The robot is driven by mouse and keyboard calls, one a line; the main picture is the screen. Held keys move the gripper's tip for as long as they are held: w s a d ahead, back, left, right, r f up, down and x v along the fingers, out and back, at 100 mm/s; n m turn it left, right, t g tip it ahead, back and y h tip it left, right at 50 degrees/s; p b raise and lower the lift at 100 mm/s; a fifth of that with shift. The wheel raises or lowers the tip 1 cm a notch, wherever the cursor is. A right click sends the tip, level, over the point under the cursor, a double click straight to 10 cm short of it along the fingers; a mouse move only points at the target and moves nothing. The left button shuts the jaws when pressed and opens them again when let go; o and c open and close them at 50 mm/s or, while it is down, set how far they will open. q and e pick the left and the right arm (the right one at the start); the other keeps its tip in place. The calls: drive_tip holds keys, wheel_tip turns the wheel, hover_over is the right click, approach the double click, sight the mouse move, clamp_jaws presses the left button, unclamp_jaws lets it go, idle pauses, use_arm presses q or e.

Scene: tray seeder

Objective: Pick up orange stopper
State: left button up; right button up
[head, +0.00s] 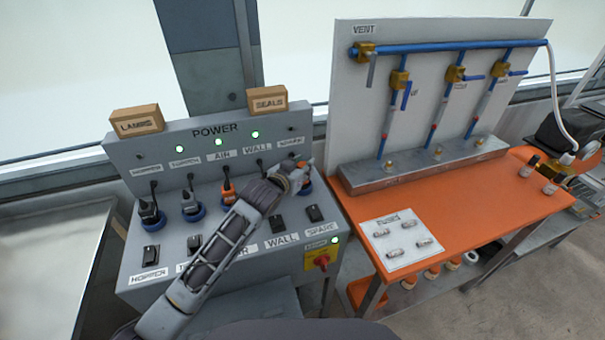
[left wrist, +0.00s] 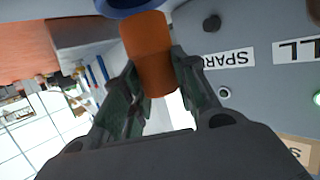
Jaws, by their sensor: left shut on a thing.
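The orange stopper (left wrist: 147,45) is a short cylinder between my left gripper's fingers in the left wrist view. It stands at the blue ring (left wrist: 128,5) of the socket by the SPARE label. In the head view only a little orange of the stopper (head: 305,186) shows at the right end of the power panel. My left gripper (head: 299,177) reaches across the panel and is shut on the stopper, with a finger on each side. Whether the stopper is fully seated in the ring is hidden. My right gripper is not in view.
The grey power panel (head: 190,252) holds black plugs, an orange AIR plug (head: 227,192) and several switches. Boxes marked LAMPS (head: 136,119) and SEALS (head: 267,101) stand on top. An orange bench (head: 470,215) with a fuse card (head: 380,232) and vent board stands right.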

sight(302, 164)
use_arm(q)
wheel_tip(302, 164, up, 5)
drive_tip(key=shift+r, duration=0.6)
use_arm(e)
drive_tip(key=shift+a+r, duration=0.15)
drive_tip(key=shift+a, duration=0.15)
use_arm(q)
drive_tip(key=shift+f, duration=0.1)
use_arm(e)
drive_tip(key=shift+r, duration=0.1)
use_arm(q)
drive_tip(key=shift+s+d+f+p, duration=0.15)
drive_tip(key=shift+s+f+p, duration=0.25)
drive_tip(key=shift+p, duration=0.4)
drive_tip(key=shift+s+d+f+p, duration=0.2)
drive_tip(key=shift+s+p, duration=0.2)
drive_tip(key=shift+p, duration=0.1)
drive_tip(key=shift+s+d+f, duration=0.1)
drive_tip(key=shift+s+f, duration=0.05)
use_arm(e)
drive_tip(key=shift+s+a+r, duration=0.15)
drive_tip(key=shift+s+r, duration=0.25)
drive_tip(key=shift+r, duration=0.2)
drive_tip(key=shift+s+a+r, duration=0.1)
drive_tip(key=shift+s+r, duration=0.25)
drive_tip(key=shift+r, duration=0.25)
